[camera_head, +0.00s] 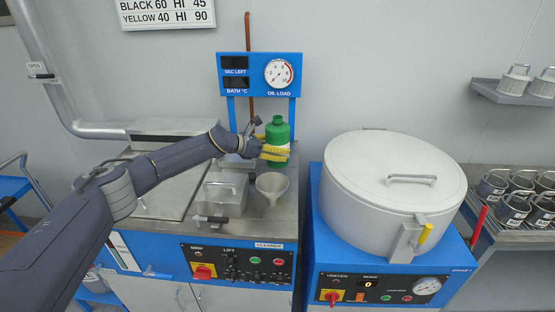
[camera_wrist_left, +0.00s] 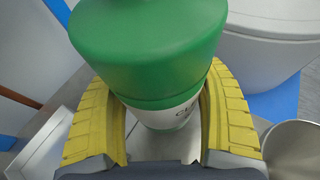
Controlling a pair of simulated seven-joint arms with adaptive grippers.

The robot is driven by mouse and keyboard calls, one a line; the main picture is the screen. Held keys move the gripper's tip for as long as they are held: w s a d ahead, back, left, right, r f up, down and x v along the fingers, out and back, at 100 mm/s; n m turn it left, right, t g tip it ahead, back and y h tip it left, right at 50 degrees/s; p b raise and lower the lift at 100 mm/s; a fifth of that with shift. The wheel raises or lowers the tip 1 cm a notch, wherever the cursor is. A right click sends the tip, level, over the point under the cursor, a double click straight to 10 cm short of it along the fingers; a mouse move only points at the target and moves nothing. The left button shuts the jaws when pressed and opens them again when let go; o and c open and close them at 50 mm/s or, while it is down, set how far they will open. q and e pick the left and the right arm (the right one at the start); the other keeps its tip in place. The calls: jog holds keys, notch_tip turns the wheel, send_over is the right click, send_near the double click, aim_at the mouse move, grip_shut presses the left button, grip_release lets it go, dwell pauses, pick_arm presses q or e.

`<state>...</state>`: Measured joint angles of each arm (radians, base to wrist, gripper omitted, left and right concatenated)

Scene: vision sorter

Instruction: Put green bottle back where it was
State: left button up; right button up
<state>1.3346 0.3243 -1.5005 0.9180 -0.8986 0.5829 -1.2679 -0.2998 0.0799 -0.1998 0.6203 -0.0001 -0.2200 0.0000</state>
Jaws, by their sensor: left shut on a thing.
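The green bottle (camera_head: 278,130) has a green cap and a pale label and stands upright at the back right of the grey counter of the blue cleaner unit. My left gripper (camera_head: 272,153) has its yellow fingers shut around the bottle's body. In the left wrist view the bottle (camera_wrist_left: 150,45) fills the middle, between the two yellow fingers (camera_wrist_left: 155,118). Its label is partly hidden by the fingers. I cannot tell whether its base touches the counter. My right gripper is not in view.
A large white lidded drum (camera_head: 385,170) stands close on the right. The blue gauge panel (camera_head: 259,74) rises behind. Several dark cans (camera_head: 515,200) stand at far right.

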pick_arm(q)
jog(key=shift+f, duration=2.25)
jog(key=o, duration=1.6)
jog(key=shift+f, duration=0.15)
jog(key=v, duration=1.2)
jog(key=shift+r, duration=0.2)
